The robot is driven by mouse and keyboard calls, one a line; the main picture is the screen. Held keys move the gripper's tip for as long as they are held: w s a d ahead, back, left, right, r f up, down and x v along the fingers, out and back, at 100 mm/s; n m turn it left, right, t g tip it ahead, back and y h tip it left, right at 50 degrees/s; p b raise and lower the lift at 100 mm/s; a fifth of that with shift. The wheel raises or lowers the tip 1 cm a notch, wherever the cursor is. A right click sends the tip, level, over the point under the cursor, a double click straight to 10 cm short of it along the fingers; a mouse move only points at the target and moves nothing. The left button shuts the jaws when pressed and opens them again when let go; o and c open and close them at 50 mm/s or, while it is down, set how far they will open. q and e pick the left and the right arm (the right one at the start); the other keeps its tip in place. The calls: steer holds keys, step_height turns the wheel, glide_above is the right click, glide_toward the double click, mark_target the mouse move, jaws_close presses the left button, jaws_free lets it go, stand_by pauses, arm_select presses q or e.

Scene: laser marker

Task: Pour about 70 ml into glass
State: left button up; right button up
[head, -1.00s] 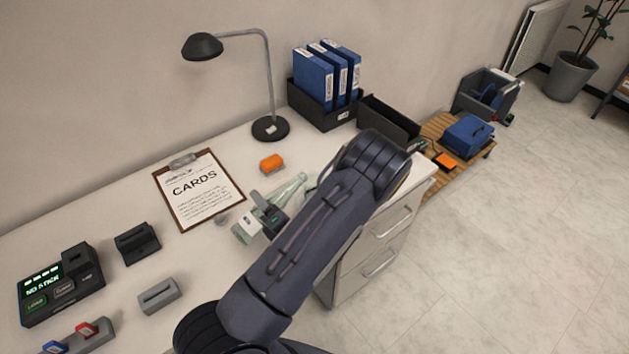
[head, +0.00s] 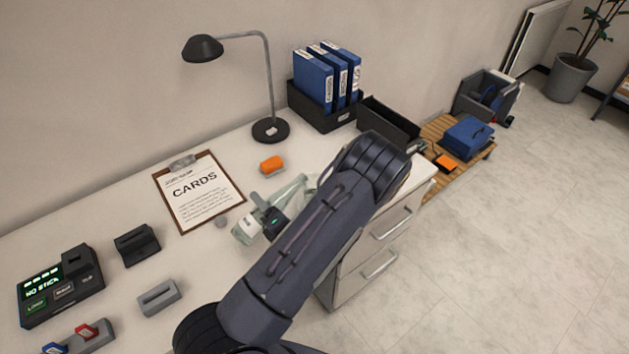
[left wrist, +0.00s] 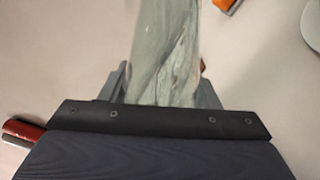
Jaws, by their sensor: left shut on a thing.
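A clear greenish bottle (head: 246,231) with a white label lies tilted over the desk, its wide end toward the lower left and its narrow part toward the upper right. My left gripper (head: 269,212) is shut around the bottle. In the left wrist view the bottle (left wrist: 165,50) stands between the fingers of my left gripper (left wrist: 168,88). My left forearm hides part of the desk beyond the bottle, and I cannot make out the glass or any liquid level. My right gripper is not in view.
An orange block (head: 272,164), a clipboard marked CARDS (head: 198,190) and a desk lamp (head: 270,129) are near the bottle. Blue binders (head: 329,75) and a black open box (head: 388,122) stand behind. A dark device (head: 61,286) and grey holders (head: 158,297) are at left.

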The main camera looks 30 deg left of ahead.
mark_target(279, 190)
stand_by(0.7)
arm_select(q)
steer(key=shift+w+f+n+b, duration=0.15)
steer(key=shift+f+n+b, duration=0.05)
steer(key=shift+n+b, duration=0.2)
steer(key=w+r+n, duration=0.1)
steer(key=w+n, duration=0.1)
steer(key=n, duration=0.1)
steer(key=w+d+r+n, duration=0.1)
steer(key=n, duration=0.1)
steer(key=shift+d+r, duration=0.1)
steer(key=shift+r, duration=0.25)
steer(key=n+b, duration=0.1)
steer(key=n, duration=0.2)
steer(key=shift+r, duration=0.15)
steer(key=n+b, duration=0.2)
steer(key=n, duration=0.1)
steer(key=shift+w+d+n, duration=0.2)
steer(key=shift+w+n, duration=0.1)
steer(key=shift+w, duration=0.1)
steer(key=shift+w+r+n+b, duration=0.1)
steer(key=shift+r+n+b, duration=0.05)
steer(key=shift+n+b, duration=0.3)
